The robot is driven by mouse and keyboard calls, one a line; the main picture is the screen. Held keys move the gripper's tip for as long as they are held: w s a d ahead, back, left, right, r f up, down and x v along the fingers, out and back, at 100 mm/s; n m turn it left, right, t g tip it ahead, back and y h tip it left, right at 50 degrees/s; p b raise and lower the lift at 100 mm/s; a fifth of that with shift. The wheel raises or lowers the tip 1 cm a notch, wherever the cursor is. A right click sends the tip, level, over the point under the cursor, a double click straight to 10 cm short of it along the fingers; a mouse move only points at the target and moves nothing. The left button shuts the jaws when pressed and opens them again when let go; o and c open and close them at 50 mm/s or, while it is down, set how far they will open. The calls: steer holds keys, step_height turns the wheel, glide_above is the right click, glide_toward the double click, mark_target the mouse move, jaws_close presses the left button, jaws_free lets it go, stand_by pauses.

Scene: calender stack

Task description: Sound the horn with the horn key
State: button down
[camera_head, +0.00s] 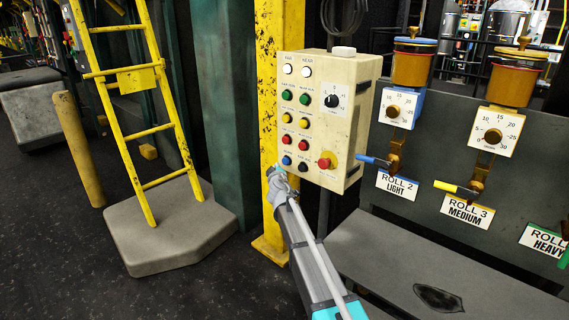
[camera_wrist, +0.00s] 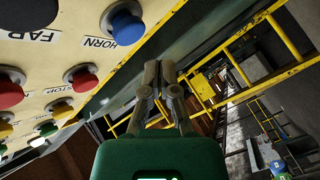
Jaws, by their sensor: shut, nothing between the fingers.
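The horn key is a round blue button (camera_wrist: 124,24) above the label HORN in the wrist view, at the left of the top edge. It also shows at the lower left of the cream control box (camera_head: 310,72) in the head view as a blue button (camera_head: 286,160). My gripper (camera_wrist: 160,68) is shut and empty, its fingertips apart from the blue button, to its lower right in the wrist view. In the head view my gripper (camera_head: 274,172) appears just below and left of the button, by the box's lower left corner. The exact depth gap is hard to tell.
A red button (camera_wrist: 10,90) and a dark button (camera_wrist: 42,9) sit near the horn key. A yellow post (camera_head: 272,60) stands behind the box's left side. A grey bench (camera_head: 420,270) lies below. A yellow ladder (camera_head: 125,75) stands at left. Open floor lies front left.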

steer(key=s+a, duration=0.2)
steer(key=shift+s, duration=0.35)
steer(key=shift+r, duration=0.15)
stand_by(0.5)
